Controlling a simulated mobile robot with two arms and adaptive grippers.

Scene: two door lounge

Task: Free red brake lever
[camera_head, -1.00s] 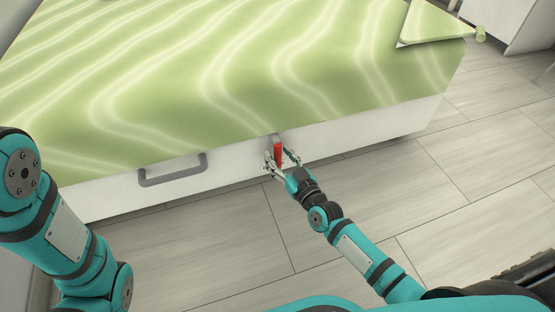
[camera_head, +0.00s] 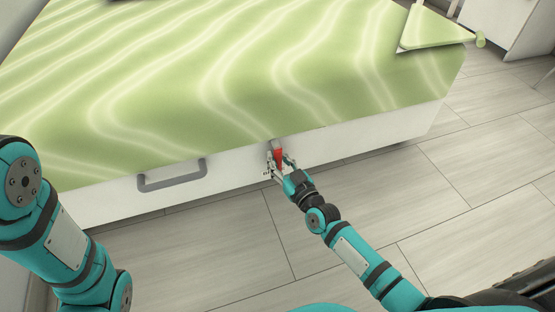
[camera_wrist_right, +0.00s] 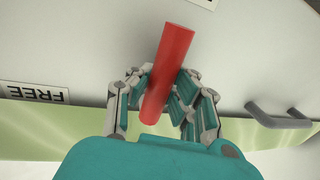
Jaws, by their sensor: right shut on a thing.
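The red brake lever (camera_head: 278,157) is mounted on the white front panel below the green striped top. My right gripper (camera_head: 280,163) is at the lever, with its fingers on both sides of it. In the right wrist view the lever (camera_wrist_right: 168,72) is a red cylinder, tilted in the picture, and the right gripper (camera_wrist_right: 160,95) is shut on it. A label reading FREE (camera_wrist_right: 37,93) shows upside down on the panel, left of the lever. Part of a second label shows at the top edge, too cut off to read. My left gripper is out of view.
A grey handle (camera_head: 172,176) sticks out of the white panel (camera_head: 105,205), left of the lever. The green striped top (camera_head: 200,85) overhangs just above. A white cabinet (camera_head: 513,25) stands at the far right.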

